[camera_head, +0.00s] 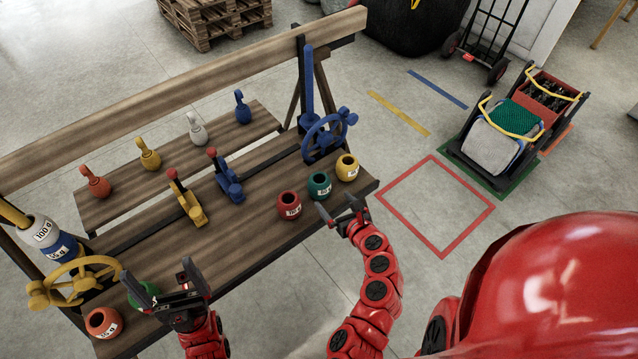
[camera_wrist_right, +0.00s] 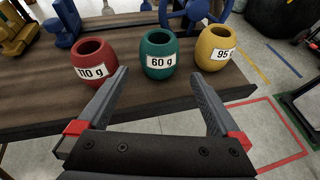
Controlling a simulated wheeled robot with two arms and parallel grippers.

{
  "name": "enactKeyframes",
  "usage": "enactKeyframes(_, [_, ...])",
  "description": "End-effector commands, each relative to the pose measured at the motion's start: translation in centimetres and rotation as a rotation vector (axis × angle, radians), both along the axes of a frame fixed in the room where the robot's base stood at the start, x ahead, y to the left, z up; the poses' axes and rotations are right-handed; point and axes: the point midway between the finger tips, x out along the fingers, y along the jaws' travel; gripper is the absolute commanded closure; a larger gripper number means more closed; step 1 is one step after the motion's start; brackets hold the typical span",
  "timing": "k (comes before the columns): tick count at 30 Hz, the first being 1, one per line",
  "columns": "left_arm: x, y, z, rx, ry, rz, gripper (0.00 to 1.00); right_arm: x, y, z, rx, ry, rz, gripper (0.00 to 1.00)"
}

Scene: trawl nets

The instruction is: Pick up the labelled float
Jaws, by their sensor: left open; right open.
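In the right wrist view the green float (camera_wrist_right: 159,54) stands beyond the gap between my fingers. My right gripper (camera_head: 338,207) is open and empty, just in front of the row at the bench edge. My left gripper (camera_head: 157,274) is open by the left floats, a red one (camera_head: 103,322) and a partly hidden green one (camera_head: 143,294).
A yellow handwheel (camera_head: 75,281), a blue handwheel (camera_head: 328,136) and several levers stand on the bench. A red floor square (camera_head: 437,205) is empty; a loaded cart (camera_head: 495,145) stands beyond.

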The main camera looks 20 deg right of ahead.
Motion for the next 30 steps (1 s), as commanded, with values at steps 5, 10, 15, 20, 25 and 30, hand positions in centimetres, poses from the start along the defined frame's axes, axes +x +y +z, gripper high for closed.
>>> enactKeyframes(5, [0.0, 0.0, 1.0, 0.0, 0.0, 0.0, 0.0, 2.6, 0.3, -0.8, -0.002, 0.0, 0.002, 0.0])
enactKeyframes(10, [0.0, 0.0, 1.3, 0.0, 0.0, 0.0, 0.0, 4.3, 0.5, -1.5, -0.003, -0.002, 0.001, 0.0])
enactKeyframes(15, [0.0, 0.0, 1.4, 0.0, 0.0, 0.0, 0.0, 4.8, 0.6, -2.0, -0.002, 0.0, -0.001, 0.0])
enactKeyframes(20, [0.0, 0.0, 1.9, 0.0, 0.0, 0.0, 0.0, 6.0, 0.8, -2.3, -0.005, -0.003, 0.002, 0.0])
enactKeyframes(25, [0.0, 0.0, 2.2, 0.0, 0.0, 0.0, 0.0, 7.8, 1.2, -3.4, -0.005, -0.002, 0.001, 0.0])
enactKeyframes(30, [0.0, 0.0, 2.1, 0.0, 0.0, 0.0, 0.0, 9.2, 1.4, -4.0, -0.003, -0.002, 0.001, 0.0])
